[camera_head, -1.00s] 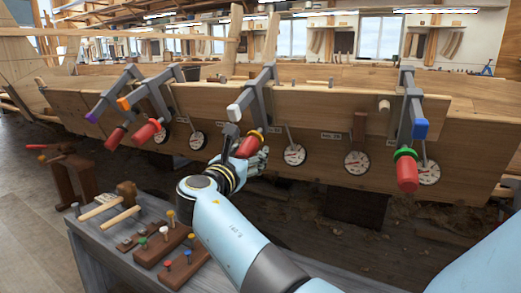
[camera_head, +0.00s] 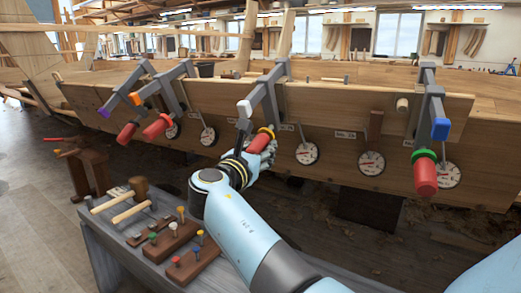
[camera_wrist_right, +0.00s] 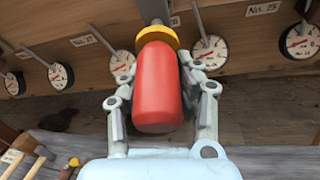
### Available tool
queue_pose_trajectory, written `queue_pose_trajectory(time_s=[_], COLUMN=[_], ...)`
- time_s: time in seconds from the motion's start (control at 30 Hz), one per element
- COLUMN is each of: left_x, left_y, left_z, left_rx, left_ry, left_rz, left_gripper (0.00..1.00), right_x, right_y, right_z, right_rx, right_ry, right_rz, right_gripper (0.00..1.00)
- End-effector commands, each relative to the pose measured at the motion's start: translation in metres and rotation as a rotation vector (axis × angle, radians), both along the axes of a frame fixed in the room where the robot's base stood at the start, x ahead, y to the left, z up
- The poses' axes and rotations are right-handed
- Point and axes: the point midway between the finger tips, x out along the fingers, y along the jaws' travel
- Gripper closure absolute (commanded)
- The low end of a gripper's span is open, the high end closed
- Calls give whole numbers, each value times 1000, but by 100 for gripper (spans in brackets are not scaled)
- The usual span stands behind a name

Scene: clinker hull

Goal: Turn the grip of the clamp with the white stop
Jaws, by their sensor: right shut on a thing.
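The clamp with the white stop (camera_head: 244,108) is fixed over the top edge of the hull plank near the middle of the head view. Its red grip (camera_head: 260,142) has a yellow collar and hangs tilted below the clamp. In the right wrist view the red grip (camera_wrist_right: 158,90) and yellow collar (camera_wrist_right: 157,37) fill the centre. My right gripper (camera_wrist_right: 160,72) is shut on the red grip, with one finger along each side. In the head view the right gripper (camera_head: 257,158) partly hides the grip's lower end. My left gripper is not in view.
Other clamps have a purple stop (camera_head: 104,112), an orange stop (camera_head: 137,98) and a blue stop (camera_head: 440,130). Round dials such as this one (camera_head: 307,153) hang along the plank. A grey bench (camera_head: 112,248) with mallets and pegged wooden blocks stands at lower left.

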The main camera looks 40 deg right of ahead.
Motion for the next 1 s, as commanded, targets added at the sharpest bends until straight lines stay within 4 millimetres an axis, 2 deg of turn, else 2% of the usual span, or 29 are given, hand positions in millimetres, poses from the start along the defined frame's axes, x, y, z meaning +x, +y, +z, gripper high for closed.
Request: queue_pose_trajectory(time_s=[0.27,1.0], left_x=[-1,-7], left_y=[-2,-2], left_z=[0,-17], left_rx=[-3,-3], left_ry=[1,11], left_rz=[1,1], left_gripper=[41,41], right_x=[1,6], right_y=[1,5], right_z=[1,2], right_rx=[20,217], right_ry=[-40,-395], right_rz=[21,167], right_gripper=[100,100])
